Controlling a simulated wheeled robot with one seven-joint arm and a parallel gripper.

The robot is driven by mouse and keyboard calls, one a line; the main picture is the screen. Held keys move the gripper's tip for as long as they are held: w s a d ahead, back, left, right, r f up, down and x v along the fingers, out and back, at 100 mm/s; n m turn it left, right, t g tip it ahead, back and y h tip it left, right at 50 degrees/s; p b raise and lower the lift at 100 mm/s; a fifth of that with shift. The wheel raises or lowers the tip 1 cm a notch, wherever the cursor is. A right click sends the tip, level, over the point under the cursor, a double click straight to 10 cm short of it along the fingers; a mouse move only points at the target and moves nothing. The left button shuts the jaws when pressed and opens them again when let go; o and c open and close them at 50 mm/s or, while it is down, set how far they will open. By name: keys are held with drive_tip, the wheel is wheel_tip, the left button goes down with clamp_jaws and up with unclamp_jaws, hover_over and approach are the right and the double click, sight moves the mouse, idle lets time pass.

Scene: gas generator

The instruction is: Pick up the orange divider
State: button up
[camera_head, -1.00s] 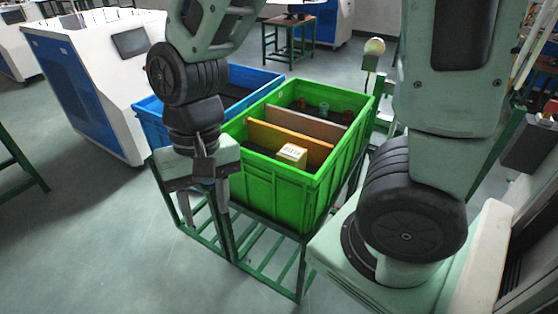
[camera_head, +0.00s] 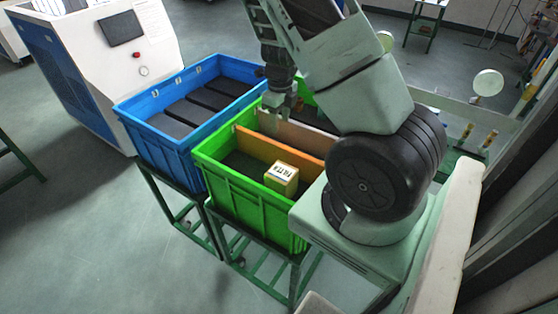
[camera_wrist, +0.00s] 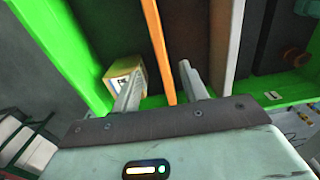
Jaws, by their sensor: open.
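The orange divider (camera_head: 262,146) stands upright inside the green crate (camera_head: 217,181). My gripper (camera_head: 280,112) is over the crate, at the dividers. In the wrist view the divider (camera_wrist: 158,40) shows edge-on as a thin orange strip. It runs in between the two spread fingers of my gripper (camera_wrist: 161,72). The gripper is open, with visible gaps between the divider and the fingers. The divider's lower part is hidden. My arm covers the right part of the crate in the head view.
A yellow box with a white label (camera_head: 281,178) is in the crate's front compartment, near the left finger in the wrist view. A paler divider (camera_head: 303,136) stands behind the orange one. A blue crate (camera_head: 156,143) with dark contents stands to the left.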

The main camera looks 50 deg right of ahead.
sight(279, 144)
wheel_tip(279, 144, down, 13)
drive_tip(key=shift+w+p, duration=0.15)
drive_tip(key=shift+p, duration=0.25)
clamp_jaws()
